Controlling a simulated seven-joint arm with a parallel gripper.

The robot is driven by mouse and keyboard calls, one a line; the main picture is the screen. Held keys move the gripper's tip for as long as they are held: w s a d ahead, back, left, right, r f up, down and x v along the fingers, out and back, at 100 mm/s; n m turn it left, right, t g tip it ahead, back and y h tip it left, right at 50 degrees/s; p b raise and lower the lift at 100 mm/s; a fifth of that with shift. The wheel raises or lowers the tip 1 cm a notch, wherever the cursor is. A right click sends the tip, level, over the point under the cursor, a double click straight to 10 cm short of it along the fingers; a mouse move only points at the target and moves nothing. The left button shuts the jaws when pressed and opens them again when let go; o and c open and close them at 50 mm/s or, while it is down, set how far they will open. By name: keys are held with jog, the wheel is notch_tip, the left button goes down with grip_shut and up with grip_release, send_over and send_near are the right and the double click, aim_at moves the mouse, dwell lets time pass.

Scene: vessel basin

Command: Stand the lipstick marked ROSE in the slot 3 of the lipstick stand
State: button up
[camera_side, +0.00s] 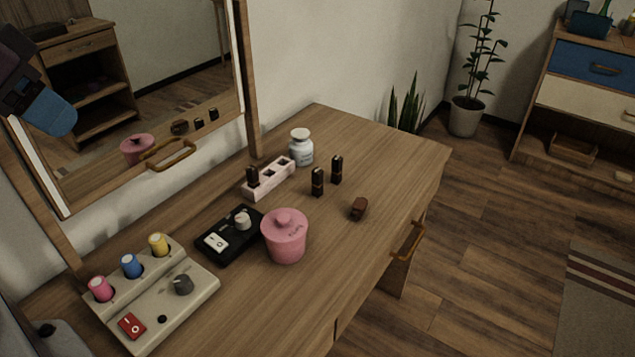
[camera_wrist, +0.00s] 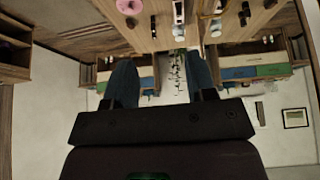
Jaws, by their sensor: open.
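The lipstick stand (camera_side: 262,189) is a pale pink block on the dresser top, with square slots in a row. A dark lipstick (camera_side: 252,176) stands in its left end slot; the other visible slots look empty. Two more dark lipsticks stand upright on the wood right of the stand, a nearer one (camera_side: 317,182) and a farther one (camera_side: 337,170). I cannot read any lipstick marking, so I cannot tell which is ROSE. My gripper (camera_side: 55,112) is at the upper left, high above the dresser and far from the lipsticks. In the wrist view its fingers (camera_wrist: 161,82) are apart and empty.
A white jar (camera_side: 301,149) stands close behind the stand. A pink lidded pot (camera_side: 285,240) and a black switch box (camera_side: 230,238) are in front. A small brown object (camera_side: 358,208) lies right of the lipsticks. A beige panel (camera_side: 160,305) is front left; a mirror (camera_side: 190,70) stands behind.

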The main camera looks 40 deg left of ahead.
jog(key=w+d+f, duration=0.2)
jog(key=w, duration=0.9)
jog(key=t, duration=0.3)
send_over(315, 177)
jog(key=s, duration=0.9)
notch_tip(315, 177, down, 21)
jog(key=x, duration=1.3)
jog(key=shift+a+f, duration=0.1)
jog(key=shift+a, duration=0.15)
grip_shut()
